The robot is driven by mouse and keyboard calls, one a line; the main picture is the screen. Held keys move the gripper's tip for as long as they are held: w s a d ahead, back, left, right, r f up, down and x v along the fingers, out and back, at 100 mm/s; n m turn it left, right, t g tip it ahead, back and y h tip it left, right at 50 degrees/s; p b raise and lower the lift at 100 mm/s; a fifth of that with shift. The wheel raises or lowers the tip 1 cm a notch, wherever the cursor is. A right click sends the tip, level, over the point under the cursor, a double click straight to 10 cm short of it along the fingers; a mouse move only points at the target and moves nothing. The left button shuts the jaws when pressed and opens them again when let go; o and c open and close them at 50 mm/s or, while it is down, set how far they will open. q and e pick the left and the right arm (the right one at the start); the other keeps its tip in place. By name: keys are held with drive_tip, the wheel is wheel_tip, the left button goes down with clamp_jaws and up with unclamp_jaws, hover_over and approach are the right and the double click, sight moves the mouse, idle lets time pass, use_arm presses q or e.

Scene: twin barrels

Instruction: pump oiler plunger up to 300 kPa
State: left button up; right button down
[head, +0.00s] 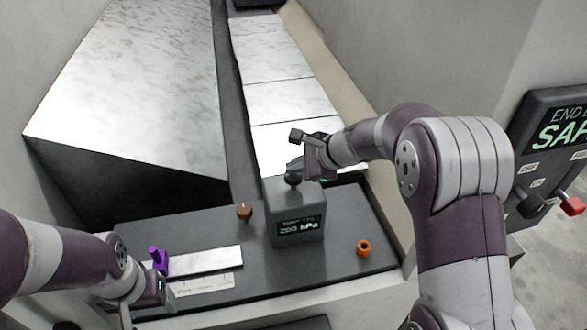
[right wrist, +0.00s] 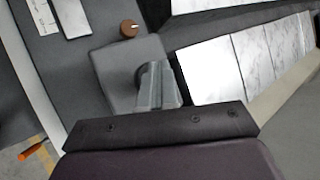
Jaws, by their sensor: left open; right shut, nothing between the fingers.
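The oiler is a grey box (head: 297,212) on the dark bench, with a display (head: 298,228) reading 200 kPa. Its dark round plunger knob (head: 293,179) stands on top. My right gripper (head: 297,172) is shut and empty, right at the knob from above; I cannot tell whether it touches. In the right wrist view the shut fingers (right wrist: 157,85) lie over the box top (right wrist: 118,68) and hide most of the knob. My left gripper (head: 165,290) is open at the bench's front left, by a white ruler-like strip (head: 203,284).
A purple piece (head: 158,257) stands by a pale plate (head: 207,260) at left. A brown round piece (head: 244,212) is left of the oiler, an orange ring (head: 363,248) right of it. A panel with switches (head: 548,150) is at far right. Large pale slabs rise behind.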

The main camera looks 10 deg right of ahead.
sight(297, 176)
drive_tip(key=shift+r+p, duration=0.55)
drive_tip(key=shift+r, duration=0.4)
wheel_tip(297, 176, up, 5)
drive_tip(key=p, duration=0.4)
idle(2.1)
